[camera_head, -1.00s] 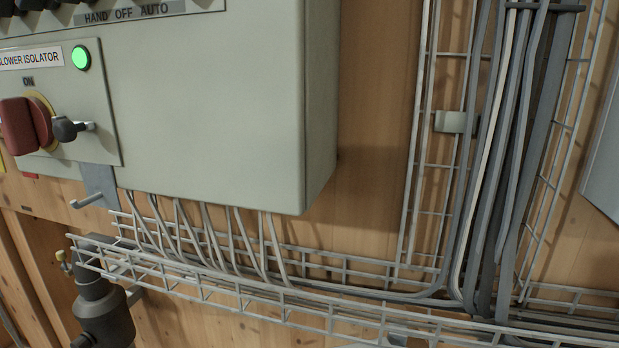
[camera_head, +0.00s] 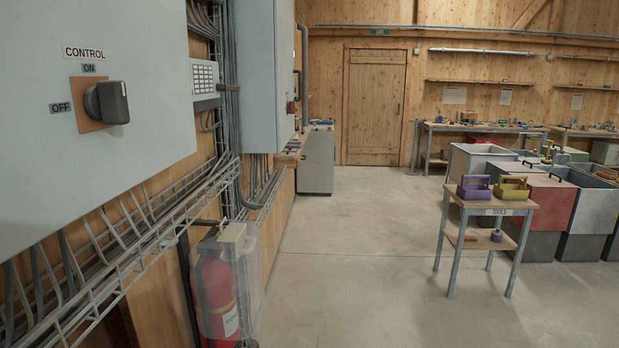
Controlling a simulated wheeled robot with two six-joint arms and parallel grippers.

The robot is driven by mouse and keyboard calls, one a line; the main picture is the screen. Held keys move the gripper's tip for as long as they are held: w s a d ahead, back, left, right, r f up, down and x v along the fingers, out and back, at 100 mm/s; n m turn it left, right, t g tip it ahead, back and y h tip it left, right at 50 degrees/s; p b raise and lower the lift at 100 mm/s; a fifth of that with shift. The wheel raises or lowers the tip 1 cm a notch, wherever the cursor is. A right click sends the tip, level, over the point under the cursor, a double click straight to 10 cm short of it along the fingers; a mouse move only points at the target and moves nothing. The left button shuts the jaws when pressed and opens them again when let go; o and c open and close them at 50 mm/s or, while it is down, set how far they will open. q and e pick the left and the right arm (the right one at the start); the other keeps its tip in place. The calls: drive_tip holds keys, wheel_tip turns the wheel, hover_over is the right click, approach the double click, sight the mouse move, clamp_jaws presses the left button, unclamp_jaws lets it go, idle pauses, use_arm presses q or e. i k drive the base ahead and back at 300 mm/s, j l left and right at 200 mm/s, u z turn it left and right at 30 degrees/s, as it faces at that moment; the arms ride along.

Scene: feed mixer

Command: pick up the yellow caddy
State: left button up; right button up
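The yellow caddy (camera_head: 510,190) stands upright on the top of a small wooden table (camera_head: 506,205) marked TOOLS, on the right side of the head view. It is an olive-yellow open box with a handle. A purple caddy (camera_head: 475,188) stands just left of it on the same table. The table is some way off across the floor. Neither of my grippers shows in this view.
A control cabinet (camera_head: 40,130) and wire cable trays (camera_head: 150,230) line the left wall. A fire extinguisher (camera_head: 217,295) stands low beside them. Large bins (camera_head: 595,205) stand behind the table. The concrete floor (camera_head: 350,270) is open between the wall and the table.

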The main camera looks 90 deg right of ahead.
sight(502, 192)
drive_tip(key=z, duration=3.9)
